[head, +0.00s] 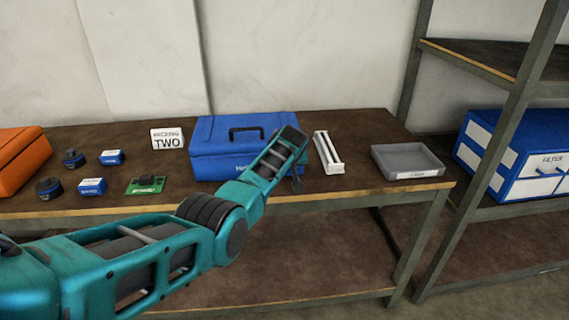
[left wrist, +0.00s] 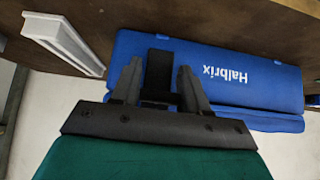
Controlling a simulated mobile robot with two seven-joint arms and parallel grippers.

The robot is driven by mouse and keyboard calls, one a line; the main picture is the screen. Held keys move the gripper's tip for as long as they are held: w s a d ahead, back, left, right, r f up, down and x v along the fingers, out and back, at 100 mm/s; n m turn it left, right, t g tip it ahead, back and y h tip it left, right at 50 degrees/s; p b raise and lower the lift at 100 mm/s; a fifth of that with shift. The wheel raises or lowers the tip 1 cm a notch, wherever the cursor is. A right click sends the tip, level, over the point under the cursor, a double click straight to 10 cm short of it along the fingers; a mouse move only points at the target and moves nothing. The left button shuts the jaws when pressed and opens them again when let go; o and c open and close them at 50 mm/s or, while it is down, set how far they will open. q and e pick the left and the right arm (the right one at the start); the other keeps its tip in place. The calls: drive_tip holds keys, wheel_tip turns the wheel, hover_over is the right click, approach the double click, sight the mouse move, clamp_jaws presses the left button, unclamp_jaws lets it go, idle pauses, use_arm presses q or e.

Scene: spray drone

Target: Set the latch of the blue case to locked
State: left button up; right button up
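The blue case (head: 212,162) stands shut on the table, with a black handle on its lid. In the left wrist view the case (left wrist: 235,95) shows upside down, with "Halbrix" lettering. A black latch (left wrist: 158,68) is on its front. My left gripper (left wrist: 157,78) has its two fingers apart, one on each side of the latch, with gaps visible; I cannot tell how deep the fingers reach. In the head view my left arm hides the case's right front and the latch. Whether the latch is locked cannot be told. My right gripper is not in view.
A white rail-like part (head: 327,152) lies just right of the case, and a grey tray (head: 408,160) farther right. A shelf (head: 490,70) stands at right.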

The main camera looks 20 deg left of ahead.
use_arm(q)
drive_tip(key=o, duration=0.3)
drive_tip(key=shift+r, duration=0.15)
drive_tip(key=shift+s+d+r+p, duration=0.3)
drive_tip(key=shift+r+p, duration=0.15)
drive_tip(key=shift+p, duration=0.1)
drive_tip(key=shift+p+v, duration=0.65)
drive_tip(key=shift+v, duration=5.15)
drive_tip(key=shift+f, duration=0.15)
